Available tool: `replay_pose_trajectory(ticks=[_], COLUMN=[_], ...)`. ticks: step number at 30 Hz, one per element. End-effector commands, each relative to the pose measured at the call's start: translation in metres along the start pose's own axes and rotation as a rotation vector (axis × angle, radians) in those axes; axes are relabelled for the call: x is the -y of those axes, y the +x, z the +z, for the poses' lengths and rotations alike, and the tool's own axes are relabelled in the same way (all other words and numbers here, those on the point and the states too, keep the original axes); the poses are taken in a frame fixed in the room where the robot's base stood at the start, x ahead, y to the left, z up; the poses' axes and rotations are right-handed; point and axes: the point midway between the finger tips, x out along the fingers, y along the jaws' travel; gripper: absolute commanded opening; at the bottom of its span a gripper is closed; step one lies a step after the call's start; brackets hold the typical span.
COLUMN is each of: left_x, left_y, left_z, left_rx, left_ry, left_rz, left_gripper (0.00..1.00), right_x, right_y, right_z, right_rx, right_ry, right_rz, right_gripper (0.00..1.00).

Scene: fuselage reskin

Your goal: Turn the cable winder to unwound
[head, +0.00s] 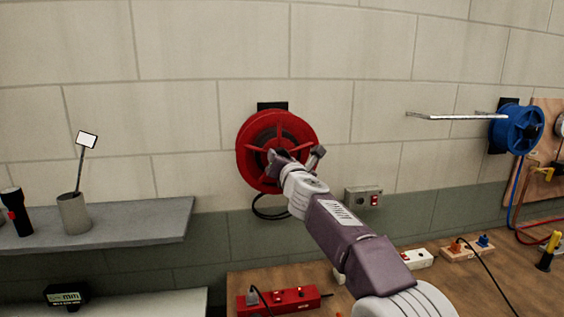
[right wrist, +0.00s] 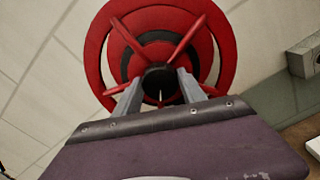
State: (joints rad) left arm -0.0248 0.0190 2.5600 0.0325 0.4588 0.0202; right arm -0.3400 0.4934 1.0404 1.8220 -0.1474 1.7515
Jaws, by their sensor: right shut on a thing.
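The red cable winder (head: 246,160) is a round spoked reel on the block wall, with black cable (head: 262,213) hanging below it. In the right wrist view the winder (right wrist: 222,45) fills the top, its red spokes meeting at a dark hub (right wrist: 157,76). My right gripper (head: 277,157) is at the front of the winder. In the right wrist view its two fingers (right wrist: 157,90) stand on either side of the hub and are shut on it. A short grey handle-like piece (head: 317,153) shows just right of the gripper. My left gripper is not in view.
A blue reel (head: 519,128) hangs on the wall at right, beside a metal rod (head: 455,116). A grey switch box (head: 363,198) is near my right arm. A wooden bench (head: 480,290) holds power strips below. A grey shelf (head: 130,228) is at left.

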Motion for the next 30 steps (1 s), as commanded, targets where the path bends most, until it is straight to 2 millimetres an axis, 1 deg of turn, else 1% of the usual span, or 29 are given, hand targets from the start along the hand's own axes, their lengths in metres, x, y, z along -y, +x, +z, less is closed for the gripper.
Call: replay_pose_trajectory(ticks=[1,18,24,30], left_x=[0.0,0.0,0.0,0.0], left_y=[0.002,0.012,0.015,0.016], left_z=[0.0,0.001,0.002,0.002], left_rx=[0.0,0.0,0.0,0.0], left_ry=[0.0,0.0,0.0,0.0], left_rz=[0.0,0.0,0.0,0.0], left_gripper=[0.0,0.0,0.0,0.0], right_x=[0.002,0.004,0.004,0.004], right_y=[0.001,0.001,0.001,0.001], right_z=[-0.004,-0.005,-0.005,-0.005], right_rx=[-0.005,-0.004,-0.003,-0.003], right_ry=[0.044,0.567,0.703,0.789], right_rz=[-0.004,-0.007,-0.007,-0.008], right_gripper=[0.07,0.07,0.07,0.07])
